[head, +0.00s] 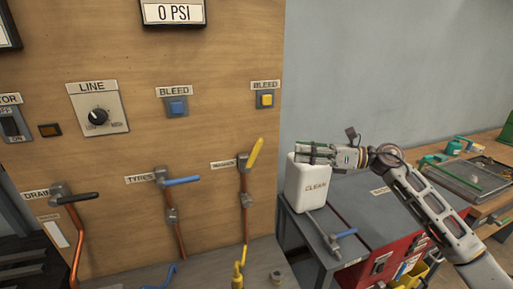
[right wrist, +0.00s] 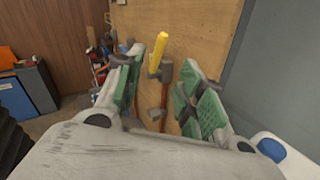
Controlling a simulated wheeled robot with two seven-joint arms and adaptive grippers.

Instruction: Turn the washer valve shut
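The washer valve (head: 243,163) is on the wooden panel, beside a small label too blurred to read with certainty. Its yellow handle (head: 255,152) points up and slightly right, roughly in line with the copper pipe (head: 247,205) below. My right gripper (head: 300,151) is right of the handle, in front of a white jug, apart from the valve. In the right wrist view the gripper's green-padded fingers (right wrist: 158,95) are spread with nothing between them. The yellow handle (right wrist: 160,52) shows beyond, in the gap. My left gripper is not in view.
The tyres valve (head: 163,178) with a blue handle and the drain valve (head: 62,193) with a black handle are further left. A white jug (head: 303,188) and a hammer (head: 330,240) are on the grey cabinet top at right.

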